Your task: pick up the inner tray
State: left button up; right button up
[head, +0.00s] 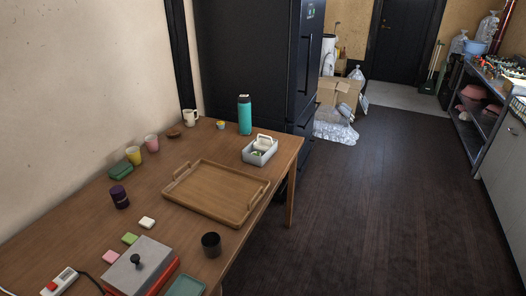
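A wooden tray (212,203) with raised handles lies flat on the brown table. Behind it, near the table's right edge, stands a small grey open box (268,158). A white piece with a raised handle (263,142) and something green and yellow sit inside this box. The white piece looks like an insert, but it is too small to tell whether it is the inner tray. Neither of my grippers is in view.
A grey-lidded red box (142,268) is in front. Floor (370,210) to the right is clear.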

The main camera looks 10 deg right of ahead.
aim_at(264, 144)
jog(key=i+l+u, duration=0.1)
jog(key=u, duration=0.4)
jog(key=i+l+u, duration=0.1)
jog(key=u, duration=0.35)
jog(key=i+l+u, duration=0.3)
jog(key=l, duration=0.5)
jog(key=l+u, duration=0.3)
jog(key=l, duration=0.5)
jog(key=l+u, duration=0.25)
jog(key=l, duration=0.65)
jog(key=i, duration=0.05)
